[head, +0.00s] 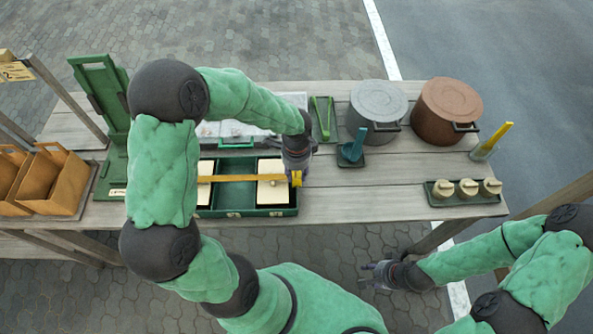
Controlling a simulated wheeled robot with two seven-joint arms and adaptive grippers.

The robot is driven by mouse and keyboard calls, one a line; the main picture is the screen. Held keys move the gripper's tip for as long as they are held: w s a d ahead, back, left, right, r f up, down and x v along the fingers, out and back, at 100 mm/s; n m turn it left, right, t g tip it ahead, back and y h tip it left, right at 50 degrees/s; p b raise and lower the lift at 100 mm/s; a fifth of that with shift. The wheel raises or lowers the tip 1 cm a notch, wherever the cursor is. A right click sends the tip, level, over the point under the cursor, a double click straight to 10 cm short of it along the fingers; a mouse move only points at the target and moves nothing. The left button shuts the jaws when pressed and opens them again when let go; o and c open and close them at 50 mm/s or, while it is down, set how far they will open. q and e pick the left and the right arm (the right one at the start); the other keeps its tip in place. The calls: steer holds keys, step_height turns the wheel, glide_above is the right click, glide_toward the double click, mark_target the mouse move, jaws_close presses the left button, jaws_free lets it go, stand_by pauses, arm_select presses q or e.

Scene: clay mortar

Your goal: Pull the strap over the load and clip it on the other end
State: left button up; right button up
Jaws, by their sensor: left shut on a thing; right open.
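A yellow strap (235,178) runs across a green open case (248,212) on the table. Two cream blocks, the right one (272,193) and the left one (204,192), sit in the case under it. My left gripper (297,172) is shut on the strap's yellow end (296,180) at the case's right side. Whether that end touches the case rim cannot be told. The strap's left end is hidden behind my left arm. My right gripper (374,275) is open and empty, in front of the table and below its edge.
A blue tool on a dark tray (352,160), a grey pot (377,102) and a brown pot (445,109) stand to the right. A green tray (467,201) holds cream knobbed pieces. A green stand (103,85) and tan bags (57,179) are left. Bare planks lie right of the case.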

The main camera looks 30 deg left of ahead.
mark_target(296, 174)
arm_select(q)
steer(key=shift+f, duration=0.2)
steer(key=o, duration=1.5)
steer(key=shift+r, duration=0.15)
steer(key=shift+r+p, duration=2.5)
steer(key=shift+r, duration=0.45)
steer(key=shift+f, duration=0.1)
